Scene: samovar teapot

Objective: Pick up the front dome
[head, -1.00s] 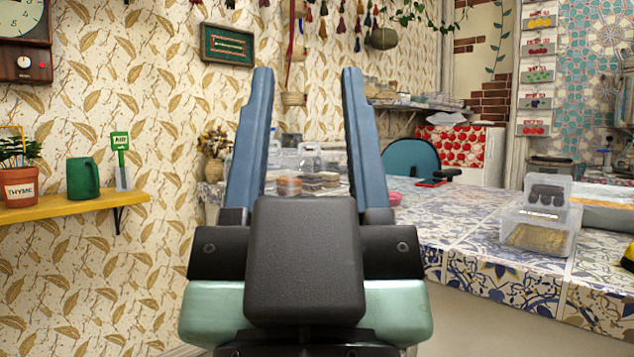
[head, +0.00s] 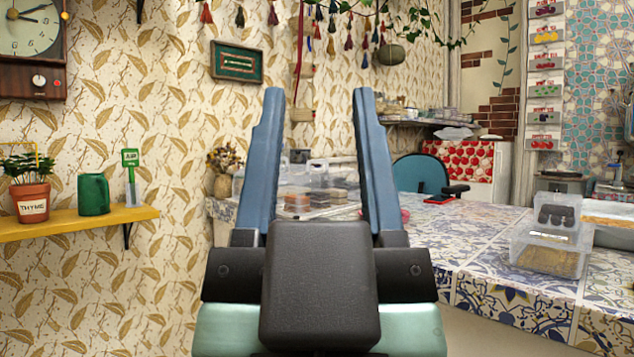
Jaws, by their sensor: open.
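My gripper (head: 318,92) is open and empty, its two blue fingers pointing up and away in the middle of the head view. Between and beyond the fingers, clear covers (head: 317,170) stand on the far part of the tiled counter (head: 470,228), with dark and reddish-brown items (head: 298,202) showing through or beside them. The fingers partly hide this group. The covers are small and see-through, so I cannot tell for sure which is the front dome. My gripper appears apart from them.
A clear box (head: 545,258) with yellowish contents stands on the counter at right. A teal chair (head: 420,172) stands behind the counter.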

